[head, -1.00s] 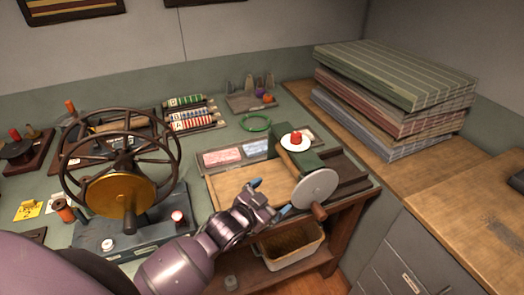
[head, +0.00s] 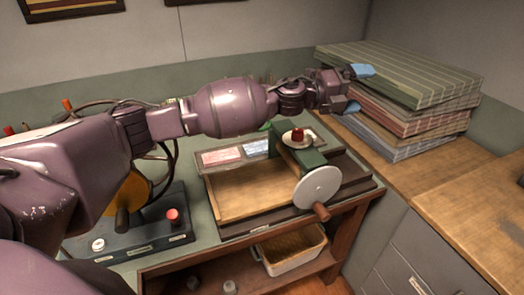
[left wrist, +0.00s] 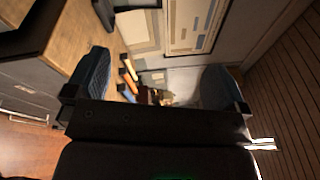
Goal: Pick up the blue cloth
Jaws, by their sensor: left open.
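A blue-grey striped cloth (head: 405,147) lies folded at the bottom of a stack on the wooden counter at the right. Above it lie a red striped cloth (head: 415,118) and a green striped cloth (head: 420,78). My left gripper (head: 357,88) is at the stack's left front corner, near the green and red layers. Its blue-tipped fingers are apart, with nothing clearly between them. Whether they touch the stack is unclear. The left wrist view shows the open fingers (left wrist: 153,80), but I cannot make out the blue cloth there. My right gripper is not in view.
A bin (head: 290,250) sits on the shelf below. The wooden counter (head: 455,195) in front of the stack is largely clear.

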